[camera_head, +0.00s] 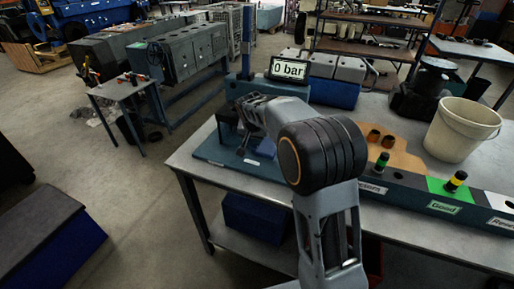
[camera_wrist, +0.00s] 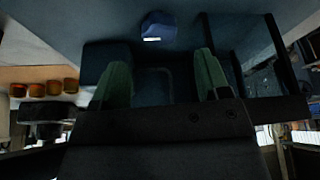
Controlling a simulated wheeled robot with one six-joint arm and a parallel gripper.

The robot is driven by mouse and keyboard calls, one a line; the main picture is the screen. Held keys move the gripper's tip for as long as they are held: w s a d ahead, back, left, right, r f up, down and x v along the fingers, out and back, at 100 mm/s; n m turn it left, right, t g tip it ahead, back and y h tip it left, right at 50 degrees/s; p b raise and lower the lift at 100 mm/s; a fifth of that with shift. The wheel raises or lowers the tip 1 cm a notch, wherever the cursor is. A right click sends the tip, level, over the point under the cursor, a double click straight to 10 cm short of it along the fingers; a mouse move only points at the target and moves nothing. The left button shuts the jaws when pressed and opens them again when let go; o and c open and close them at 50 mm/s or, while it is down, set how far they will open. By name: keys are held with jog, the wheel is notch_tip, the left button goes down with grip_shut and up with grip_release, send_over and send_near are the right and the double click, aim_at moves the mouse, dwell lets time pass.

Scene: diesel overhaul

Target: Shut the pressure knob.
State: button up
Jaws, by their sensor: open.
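The blue test stand (camera_head: 205,150) stands at the table's left end, with a display (camera_head: 289,69) reading 0 bar above it. My gripper (camera_wrist: 161,65) shows in the wrist view as two green fingers, apart, with nothing held between them. A small rounded blue part (camera_wrist: 158,24) with a white mark lies beyond the fingertips, apart from them. I cannot tell if it is the pressure knob. In the head view my arm covers much of the stand, and no knob can be made out clearly there.
Right of my arm, a wooden board (camera_head: 405,158) holds copper-coloured cups (camera_head: 374,136). A sorting tray (camera_head: 443,208) bears two dark-and-coloured injectors, one in the green "Good" section (camera_head: 455,182). A white bucket (camera_head: 461,130) stands behind. Open floor (camera_head: 150,205) lies to the left.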

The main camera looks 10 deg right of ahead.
jog(key=x, duration=0.7)
jog(key=shift+f, duration=0.1)
jog(key=c, duration=0.9)
